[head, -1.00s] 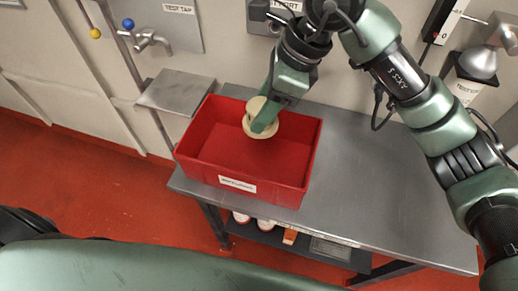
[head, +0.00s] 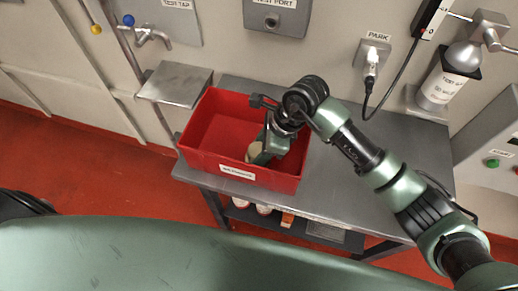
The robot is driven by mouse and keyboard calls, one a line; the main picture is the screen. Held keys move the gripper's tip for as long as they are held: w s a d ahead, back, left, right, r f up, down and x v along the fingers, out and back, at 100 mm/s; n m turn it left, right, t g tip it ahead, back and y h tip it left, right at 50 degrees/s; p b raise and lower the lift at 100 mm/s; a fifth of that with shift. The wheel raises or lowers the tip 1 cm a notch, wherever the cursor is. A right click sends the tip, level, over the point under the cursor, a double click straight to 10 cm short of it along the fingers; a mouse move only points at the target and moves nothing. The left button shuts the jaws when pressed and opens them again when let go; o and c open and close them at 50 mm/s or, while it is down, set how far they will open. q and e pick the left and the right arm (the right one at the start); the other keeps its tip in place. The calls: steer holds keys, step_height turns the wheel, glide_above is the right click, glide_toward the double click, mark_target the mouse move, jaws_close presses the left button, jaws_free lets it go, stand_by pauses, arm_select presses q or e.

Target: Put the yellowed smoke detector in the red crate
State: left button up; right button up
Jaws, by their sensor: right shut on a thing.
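The red crate (head: 208,125) stands on the left end of the metal table, with a white label on its front wall. The yellowed smoke detector (head: 254,151) is a cream disc low inside the crate, near its front wall and right of the middle. My right gripper (head: 262,156) reaches down into the crate and is shut on the detector. The gripper and wrist hide much of the detector, and I cannot tell whether it touches the crate floor. My left gripper is not in view.
The metal table (head: 350,196) has clear room right of the crate. A small metal shelf (head: 175,82) sits behind the crate at left, under a tap (head: 153,38). Several containers stand on the lower shelf. A plug and cable (head: 372,70) hang on the wall.

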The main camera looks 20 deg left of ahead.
steer(key=shift+f, duration=0.4)
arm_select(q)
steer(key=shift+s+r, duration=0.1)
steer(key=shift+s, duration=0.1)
arm_select(e)
steer(key=shift+f, duration=0.1)
steer(key=shift+f, duration=0.1)
steer(key=o, duration=1.4)
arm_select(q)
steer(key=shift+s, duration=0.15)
arm_select(e)
steer(key=shift+o, duration=0.2)
